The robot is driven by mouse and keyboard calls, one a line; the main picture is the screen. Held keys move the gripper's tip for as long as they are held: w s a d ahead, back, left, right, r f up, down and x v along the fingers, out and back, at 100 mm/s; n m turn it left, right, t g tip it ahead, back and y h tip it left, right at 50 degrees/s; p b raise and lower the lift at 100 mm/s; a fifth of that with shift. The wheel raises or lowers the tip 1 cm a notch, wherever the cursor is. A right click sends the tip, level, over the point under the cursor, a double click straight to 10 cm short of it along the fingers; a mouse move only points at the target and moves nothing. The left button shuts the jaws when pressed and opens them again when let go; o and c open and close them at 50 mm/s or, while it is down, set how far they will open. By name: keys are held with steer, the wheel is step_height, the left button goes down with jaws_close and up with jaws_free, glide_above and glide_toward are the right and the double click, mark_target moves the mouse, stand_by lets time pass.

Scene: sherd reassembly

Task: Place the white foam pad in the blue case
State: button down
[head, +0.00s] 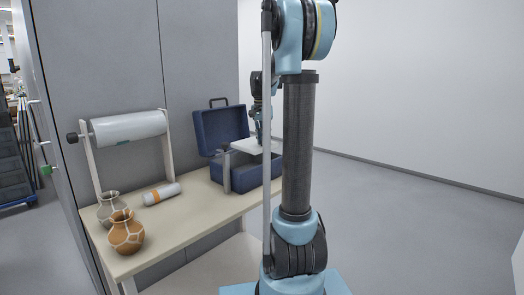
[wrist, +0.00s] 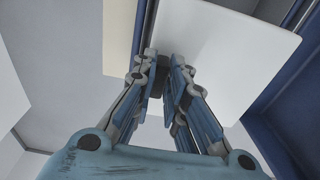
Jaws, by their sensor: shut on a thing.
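The blue case (head: 243,178) stands open on the table, its lid (head: 220,130) raised at the back. The white foam pad (head: 247,147) is level or nearly so, over the case's open base. My gripper (head: 259,138) is above the pad in the head view, partly hidden by my own arm. In the wrist view my gripper (wrist: 163,78) is shut on the edge of the white pad (wrist: 222,58), and the blue case wall (wrist: 292,120) shows at right. The case's inside is hidden, and I cannot tell whether the pad touches the rim.
A grey upright (head: 226,168) stands at the case's front left.

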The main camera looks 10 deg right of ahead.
step_height(320, 180, down, 3)
steer(key=shift+a+r, duration=0.15)
steer(key=shift+r, duration=0.05)
steer(key=shift+f, duration=4.5)
steer(key=shift+s+f, duration=0.1)
steer(key=shift+f, duration=0.45)
steer(key=c, duration=1.5)
jaws_free()
steer(key=shift+c, duration=0.2)
